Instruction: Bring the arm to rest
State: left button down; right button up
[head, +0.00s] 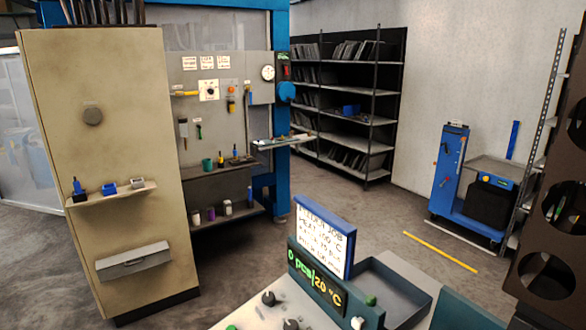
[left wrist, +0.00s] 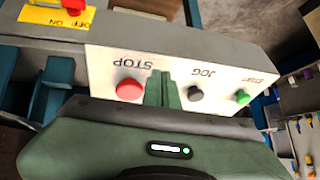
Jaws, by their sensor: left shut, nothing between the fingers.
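My left gripper (left wrist: 160,86) shows in the left wrist view with its green fingers closed together and nothing between them. The fingertips are in front of a white control panel (left wrist: 215,75), between a red STOP button (left wrist: 129,89) and a black JOG knob (left wrist: 195,94). A green button (left wrist: 242,97) is further right on that panel. I cannot tell whether the fingertips touch the panel. Neither gripper shows in the head view, and my right gripper is in no view.
The head view shows a console with a lit display (head: 317,283), a blue-framed sign (head: 325,236) and a grey tray (head: 400,275). A beige cabinet (head: 110,230) stands left, a rack (head: 345,115) behind, a blue cart (head: 450,180) right. Grey floor (head: 345,215) between them is open.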

pick_arm(q)
jog(key=s+a+r+n+g+y, duration=0.15)
jog(key=s+a+n, duration=0.25)
jog(key=s, duration=0.7)
jog(key=s+a+n+g+y, duration=0.2)
jog(key=s+a+n+y, duration=0.15)
jog(key=s, duration=0.75)
notch_tip(320, 180, down, 29)
jog(key=s+a+g+b, duration=0.1)
jog(key=s+b, duration=0.1)
jog(key=s+a+f+g+b, duration=0.1)
jog(key=s+a+f+b, duration=0.1)
jog(key=s+f, duration=1.4)
jog(key=shift+a+f, duration=0.5)
jog(key=shift+f, duration=0.15)
jog(key=shift+s+g, duration=0.2)
jog(key=shift+g, duration=0.05)
